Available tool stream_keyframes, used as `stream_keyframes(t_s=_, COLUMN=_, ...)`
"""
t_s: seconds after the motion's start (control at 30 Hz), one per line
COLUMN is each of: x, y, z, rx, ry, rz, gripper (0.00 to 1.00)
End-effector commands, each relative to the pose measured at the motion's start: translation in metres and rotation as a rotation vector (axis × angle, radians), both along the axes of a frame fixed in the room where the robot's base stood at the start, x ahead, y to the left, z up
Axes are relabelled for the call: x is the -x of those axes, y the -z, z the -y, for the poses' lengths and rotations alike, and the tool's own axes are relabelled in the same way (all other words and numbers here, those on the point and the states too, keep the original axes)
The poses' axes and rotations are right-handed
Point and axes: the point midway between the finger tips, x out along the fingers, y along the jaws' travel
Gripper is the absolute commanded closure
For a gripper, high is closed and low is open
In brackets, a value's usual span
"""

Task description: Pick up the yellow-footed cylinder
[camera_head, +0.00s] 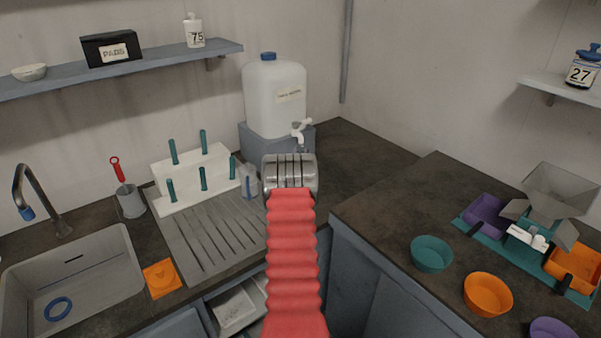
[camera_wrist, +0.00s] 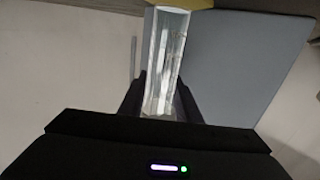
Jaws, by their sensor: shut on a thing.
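The yellow-footed cylinder (camera_wrist: 167,55) is a clear tube between the two dark fingers of my gripper (camera_wrist: 160,95) in the wrist view. My gripper is shut on the tube. Its yellow foot (camera_wrist: 192,4) is at the top edge of that view, partly cut off. In the head view my red arm reaches forward, and its metal wrist hides the fingers and most or all of the cylinder. I cannot tell there whether the cylinder touches the counter.
A white dispenser tank (camera_head: 273,98) stands behind my wrist. A white peg rack (camera_head: 190,178), a grooved drainboard (camera_head: 208,240) and a sink (camera_head: 105,265) are left. A small translucent vessel (camera_head: 248,182) is beside my wrist. Bowls (camera_head: 431,254) stand on the right counter.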

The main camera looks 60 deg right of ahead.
Motion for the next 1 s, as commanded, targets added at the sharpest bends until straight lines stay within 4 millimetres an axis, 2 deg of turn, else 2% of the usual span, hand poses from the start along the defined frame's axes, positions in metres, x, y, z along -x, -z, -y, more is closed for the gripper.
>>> stream_keyframes(t_s=0.13, x=0.000, y=0.000, z=0.000, rx=0.000, ry=0.000, rz=0.000, gripper=1.00)
stream_keyframes(t_s=0.67, x=0.000, y=-0.002, z=0.000, rx=0.002, ry=0.000, rz=0.001, gripper=1.00)
stream_keyframes(t_s=1.0, x=-0.001, y=-0.014, z=0.000, rx=0.003, ry=-0.001, rz=0.002, gripper=1.00)
